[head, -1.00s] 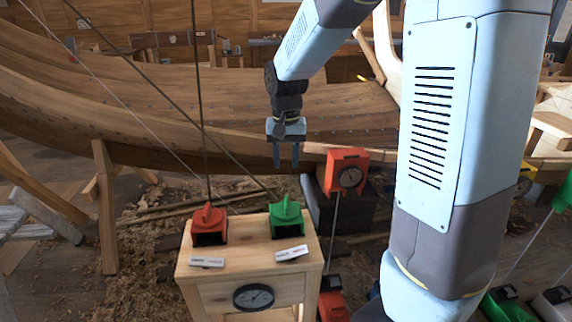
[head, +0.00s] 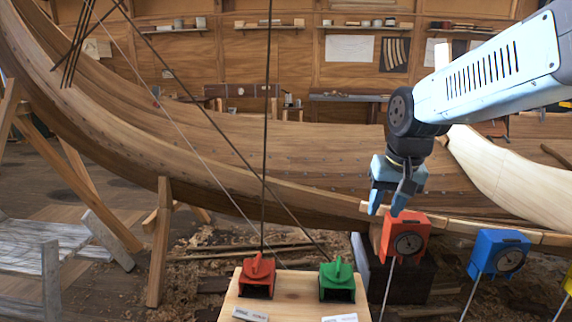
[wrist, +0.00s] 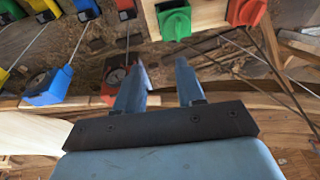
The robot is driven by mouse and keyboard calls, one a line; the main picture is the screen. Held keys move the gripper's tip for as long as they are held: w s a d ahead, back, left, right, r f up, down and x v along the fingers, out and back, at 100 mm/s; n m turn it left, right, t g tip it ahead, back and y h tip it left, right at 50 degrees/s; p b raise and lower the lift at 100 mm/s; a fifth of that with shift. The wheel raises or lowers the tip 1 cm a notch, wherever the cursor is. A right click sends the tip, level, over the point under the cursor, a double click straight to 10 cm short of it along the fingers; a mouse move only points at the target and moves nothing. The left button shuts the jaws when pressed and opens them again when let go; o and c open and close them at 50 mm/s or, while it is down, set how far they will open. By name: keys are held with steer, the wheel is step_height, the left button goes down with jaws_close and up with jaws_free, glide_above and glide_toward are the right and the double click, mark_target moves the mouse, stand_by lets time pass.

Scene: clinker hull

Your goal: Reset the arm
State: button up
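My arm reaches in from the right in the head view, with its forearm angled down to the left. My gripper (head: 386,211) hangs from it, fingers pointing down, in front of the wooden hull (head: 300,160). The two fingers are apart with nothing visible between them, so it is open and empty. In the head view it appears just above a red box with a dial (head: 403,238); I cannot tell whether they touch. In the wrist view the spread fingers (wrist: 161,68) show a clear gap.
A wooden stand (head: 290,298) holds a red holder (head: 257,275) and a green holder (head: 338,280). A blue dial box (head: 499,254) stands at right. Dark ropes cross the left and middle. A timber prop (head: 160,240) and grey trestle (head: 50,270) stand left.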

steer(key=s+d+r+n+t, duration=0.1)
steer(key=s+d+r+t, duration=0.1)
steer(key=s, duration=0.9)
steer(key=shift+d+r+t+h, duration=0.3)
steer(key=shift+d+r, duration=0.1)
steer(key=shift+r, duration=0.1)
